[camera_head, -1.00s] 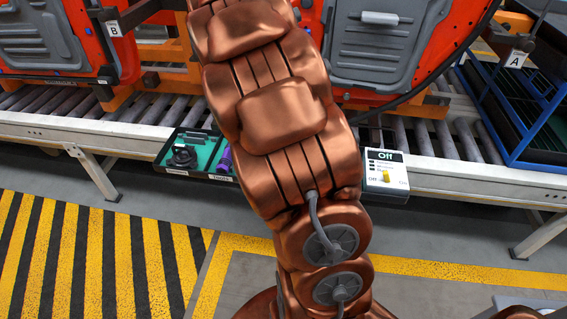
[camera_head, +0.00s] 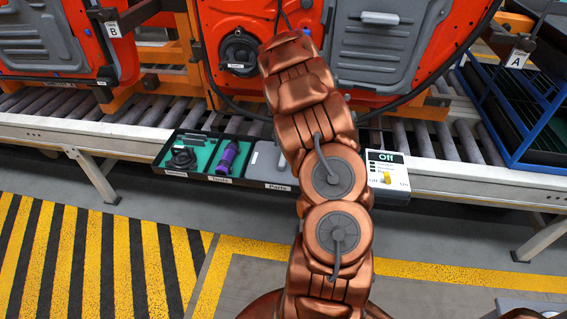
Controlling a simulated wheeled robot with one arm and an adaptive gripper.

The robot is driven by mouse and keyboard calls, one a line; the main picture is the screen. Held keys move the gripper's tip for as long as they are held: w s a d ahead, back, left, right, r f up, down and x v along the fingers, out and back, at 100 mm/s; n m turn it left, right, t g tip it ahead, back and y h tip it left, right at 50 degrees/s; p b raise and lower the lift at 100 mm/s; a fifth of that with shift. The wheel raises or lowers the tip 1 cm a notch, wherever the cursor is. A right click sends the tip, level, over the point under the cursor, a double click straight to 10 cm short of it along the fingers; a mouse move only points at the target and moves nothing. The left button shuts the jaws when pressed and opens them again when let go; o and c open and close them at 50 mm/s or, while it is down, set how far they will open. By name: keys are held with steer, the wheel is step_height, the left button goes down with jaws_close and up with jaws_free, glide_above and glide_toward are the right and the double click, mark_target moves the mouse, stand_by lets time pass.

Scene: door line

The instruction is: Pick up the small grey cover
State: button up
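A flat grey piece (camera_head: 265,162), which looks like the small grey cover, lies in the Parts section of the dark tray (camera_head: 230,182) on the conveyor's near edge. My copper arm hides the right side of that section and perhaps part of the piece. My arm reaches up over the tray toward the orange door behind it. My gripper is hidden behind the arm's far end, so its fingers and anything in them do not show.
The tray's other sections hold a black round part (camera_head: 182,158) and a purple tool (camera_head: 228,157). Right of my arm is a switch box (camera_head: 387,172) marked Off. An orange door (camera_head: 400,60) with a round black speaker (camera_head: 240,53) hangs behind. A blue rack (camera_head: 515,110) stands at right.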

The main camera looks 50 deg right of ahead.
mark_target(284, 157)
steer(key=f+p, duration=0.1)
steer(key=f, duration=0.1)
steer(key=a+f, duration=0.1)
steer(key=f, duration=0.2)
steer(key=shift+p, duration=0.35)
steer(key=shift+f, duration=0.55)
steer(key=shift+f+b, duration=0.3)
steer(key=shift+a, duration=0.1)
jaws_close()
steer(key=shift+s+f, duration=0.1)
